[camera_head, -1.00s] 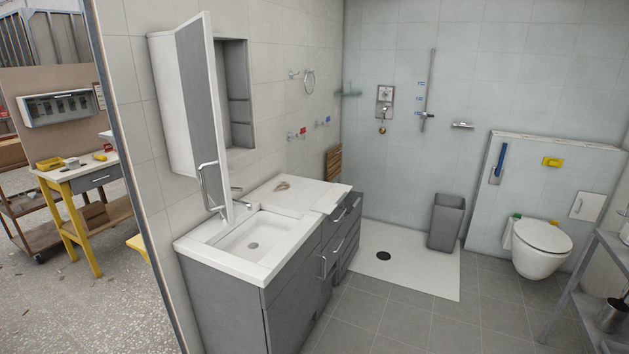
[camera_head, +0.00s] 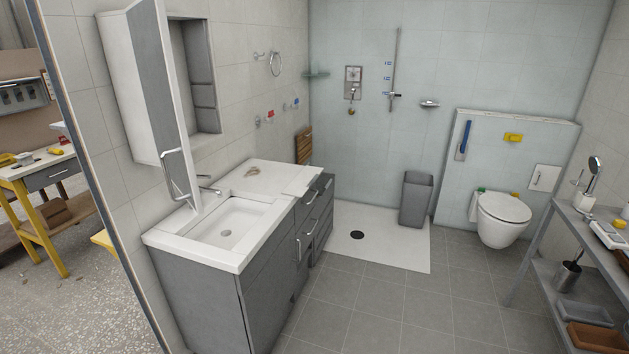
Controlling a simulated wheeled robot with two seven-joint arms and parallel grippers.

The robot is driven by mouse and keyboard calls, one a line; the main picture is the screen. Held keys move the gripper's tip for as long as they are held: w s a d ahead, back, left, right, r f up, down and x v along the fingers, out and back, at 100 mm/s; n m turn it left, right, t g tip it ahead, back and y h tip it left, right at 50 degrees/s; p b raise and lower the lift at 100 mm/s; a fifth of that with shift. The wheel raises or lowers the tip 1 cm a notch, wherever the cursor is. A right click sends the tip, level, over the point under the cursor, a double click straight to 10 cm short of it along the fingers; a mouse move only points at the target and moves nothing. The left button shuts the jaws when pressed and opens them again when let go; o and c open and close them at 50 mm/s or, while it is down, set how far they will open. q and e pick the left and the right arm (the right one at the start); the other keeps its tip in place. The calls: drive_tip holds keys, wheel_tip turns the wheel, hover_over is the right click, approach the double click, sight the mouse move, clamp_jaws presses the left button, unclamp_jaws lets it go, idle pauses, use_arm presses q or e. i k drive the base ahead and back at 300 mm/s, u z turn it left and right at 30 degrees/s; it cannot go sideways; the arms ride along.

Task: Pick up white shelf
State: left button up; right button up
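No thing in view is plainly a white shelf. A flat white item (camera_head: 608,234) lies on the top of the grey metal rack (camera_head: 590,245) at the right edge; it is too small and cut off to tell what it is. A pale glass-like corner shelf (camera_head: 317,75) is on the shower wall at the back. The open mirror cabinet (camera_head: 195,82) on the left wall has grey inner shelves. Neither of my grippers is in view.
A washbasin counter (camera_head: 160,240) with grey drawers stands at the left, its cabinet door (camera_head: 150,85) swung out above it. A bin (camera_head: 416,198) and a toilet (camera_head: 502,216) are at the back. The grey tiled floor (camera_head: 410,310) is clear between counter and rack.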

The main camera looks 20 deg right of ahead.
sight(304, 180)
drive_tip(key=z, duration=0.7)
drive_tip(key=i, duration=1)
drive_tip(key=z, duration=0.8)
drive_tip(key=i, duration=1.25)
drive_tip(key=u, duration=0.85)
drive_tip(key=i, duration=1.15)
drive_tip(key=u, duration=0.9)
